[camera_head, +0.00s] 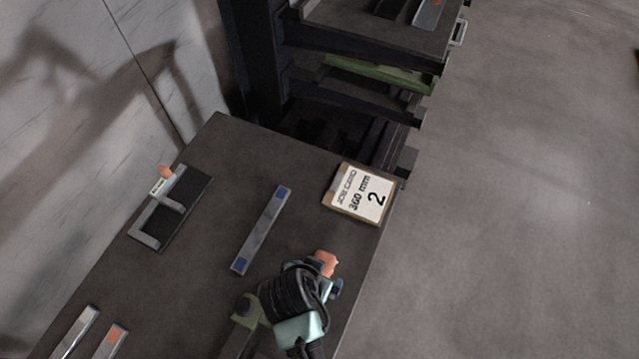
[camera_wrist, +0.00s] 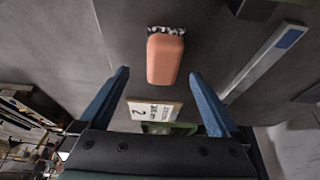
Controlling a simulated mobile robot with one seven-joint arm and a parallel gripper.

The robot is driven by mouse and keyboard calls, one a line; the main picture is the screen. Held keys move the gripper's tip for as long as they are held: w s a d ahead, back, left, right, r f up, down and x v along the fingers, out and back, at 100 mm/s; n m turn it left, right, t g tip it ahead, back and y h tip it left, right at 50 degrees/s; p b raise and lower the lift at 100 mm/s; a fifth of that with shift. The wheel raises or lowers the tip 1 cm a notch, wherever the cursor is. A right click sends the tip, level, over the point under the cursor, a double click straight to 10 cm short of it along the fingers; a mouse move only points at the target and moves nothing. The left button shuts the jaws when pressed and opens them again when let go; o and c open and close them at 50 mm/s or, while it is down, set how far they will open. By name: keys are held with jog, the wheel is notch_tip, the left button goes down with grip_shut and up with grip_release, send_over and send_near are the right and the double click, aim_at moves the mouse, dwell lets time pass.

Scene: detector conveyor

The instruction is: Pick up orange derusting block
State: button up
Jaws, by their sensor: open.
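The orange derusting block (camera_head: 326,261) is on the dark tabletop near its right edge, partly hidden by my arm in the head view. In the wrist view the orange block (camera_wrist: 165,59) lies ahead, rounded and longish, with a black-and-white speckled strip at its far end. My gripper (camera_wrist: 158,74) is open, with one blue finger to each side of the block in that picture. I see a gap between the block and each finger. I cannot tell how far the fingertips are above the table. In the head view my arm hides most of the gripper.
A job card (camera_head: 361,194) reading "360 mm 2" lies near the table's right edge. A metal bar with blue ends (camera_head: 261,230) lies left of my gripper. A dark tray (camera_head: 193,187) with a metal square is further left. More metal strips (camera_head: 110,342) lie at lower left.

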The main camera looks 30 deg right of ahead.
jog(key=shift+w+p+x, duration=0.15)
jog(key=shift+x, duration=1.2)
jog(key=shift+w+p+x, duration=0.15)
jog(key=shift+x, duration=1.2)
jog(key=shift+r, duration=0.1)
grip_shut()
notch_tip(320, 180, up, 10)
jog(key=shift+a+r, duration=0.1)
